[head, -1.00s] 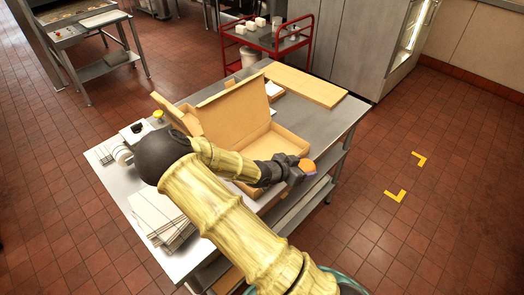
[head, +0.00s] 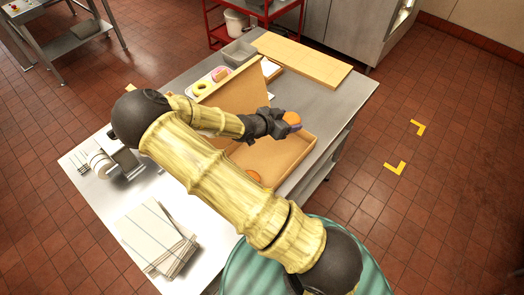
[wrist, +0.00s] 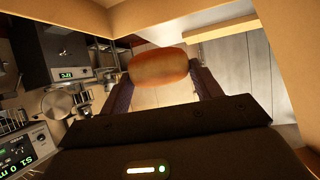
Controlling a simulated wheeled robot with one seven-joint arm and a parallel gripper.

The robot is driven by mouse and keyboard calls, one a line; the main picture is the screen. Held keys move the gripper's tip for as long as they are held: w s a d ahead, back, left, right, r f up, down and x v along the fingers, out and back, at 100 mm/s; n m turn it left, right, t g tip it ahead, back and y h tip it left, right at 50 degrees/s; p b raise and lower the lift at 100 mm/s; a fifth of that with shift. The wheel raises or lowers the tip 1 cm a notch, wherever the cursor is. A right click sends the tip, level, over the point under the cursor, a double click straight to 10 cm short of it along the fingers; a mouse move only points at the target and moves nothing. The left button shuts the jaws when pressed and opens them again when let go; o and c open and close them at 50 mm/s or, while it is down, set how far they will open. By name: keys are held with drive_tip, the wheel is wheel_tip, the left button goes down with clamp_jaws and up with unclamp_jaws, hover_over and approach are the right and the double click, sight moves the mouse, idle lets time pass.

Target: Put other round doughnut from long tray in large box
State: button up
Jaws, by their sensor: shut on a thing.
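My gripper (head: 287,124) is shut on a round golden-brown doughnut (head: 292,117). The wrist view shows this doughnut (wrist: 158,66) held between both fingers. The large box (head: 292,160) is open brown cardboard with its lid raised at the back. My gripper and the doughnut appear over the far right part of the box, above its floor. Another round brown doughnut (head: 254,175) lies in the box, partly hidden by my arm. The long tray (head: 203,95) is white, behind the lid, with a yellow-green ring and a pink doughnut showing; the lid hides part of it.
A wooden board (head: 305,60) and a grey bin (head: 238,53) are at the table's back. Flat white cartons (head: 155,235) are stacked at the front left. A small device (head: 122,153) stands at the left. The raised lid (head: 240,90) is close to my arm.

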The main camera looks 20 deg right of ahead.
drive_tip(key=shift+s, duration=0.2)
hover_over(285, 145)
wheel_tip(285, 145, down, 6)
drive_tip(key=shift+w+r+p, duration=0.1)
drive_tip(key=shift+r+p, duration=0.1)
drive_tip(key=shift+p, duration=0.2)
drive_tip(key=shift+d+f, duration=0.1)
drive_tip(key=shift+a, duration=0.2)
drive_tip(key=shift+f, duration=0.2)
wheel_tip(285, 145, down, 3)
drive_tip(key=shift+r+p, duration=0.1)
drive_tip(key=shift+p, duration=0.5)
drive_tip(key=shift+f, duration=0.45)
drive_tip(key=shift+f, duration=0.25)
